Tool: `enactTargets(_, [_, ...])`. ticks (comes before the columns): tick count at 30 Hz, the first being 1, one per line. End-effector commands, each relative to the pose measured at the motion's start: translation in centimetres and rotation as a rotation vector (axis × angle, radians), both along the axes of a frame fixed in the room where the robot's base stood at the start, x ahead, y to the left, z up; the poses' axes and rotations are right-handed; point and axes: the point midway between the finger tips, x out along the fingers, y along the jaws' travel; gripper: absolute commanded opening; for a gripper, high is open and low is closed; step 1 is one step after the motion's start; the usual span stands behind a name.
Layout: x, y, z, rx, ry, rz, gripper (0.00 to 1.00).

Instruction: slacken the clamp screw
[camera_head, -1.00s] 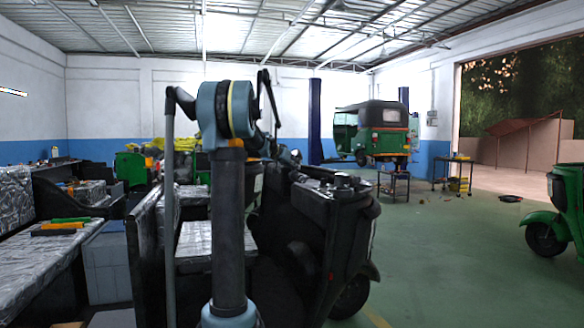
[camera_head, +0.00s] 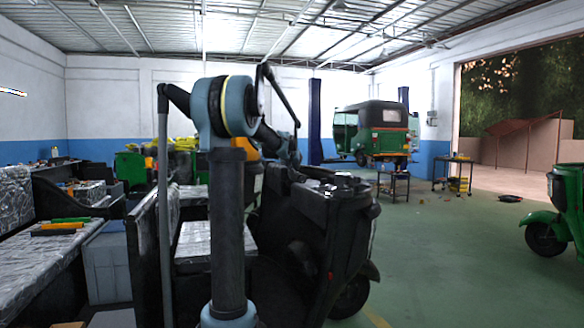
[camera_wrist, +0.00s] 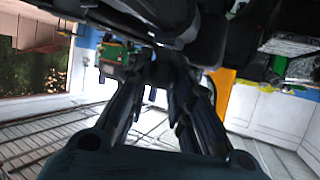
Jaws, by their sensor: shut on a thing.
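In the wrist view my gripper (camera_wrist: 165,78) reaches with its two dark fingers to a dark part, taken as the clamp screw (camera_wrist: 166,58). The fingers are closed on it, with a narrow dark strip between them. Its shape is hard to make out against the dark parts around it. In the head view my own arm stands in front of the black three-wheeler (camera_head: 335,215), and the gripper's fingertips and the screw cannot be made out there.
A silver-covered bench (camera_head: 50,262) and a grey box (camera_head: 107,265) stand at left. A green rickshaw (camera_head: 388,140) stands at the back beside a blue post (camera_head: 315,120). Another green vehicle (camera_head: 560,222) is at the right edge. The green floor (camera_head: 455,265) between is clear.

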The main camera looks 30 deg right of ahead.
Motion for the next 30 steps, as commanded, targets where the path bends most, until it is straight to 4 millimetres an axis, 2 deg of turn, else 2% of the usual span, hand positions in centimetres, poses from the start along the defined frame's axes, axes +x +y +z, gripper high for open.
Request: enactTargets(30, [-0.02,-0.01,-0.06,0.002,0.001,0.409,0.0])
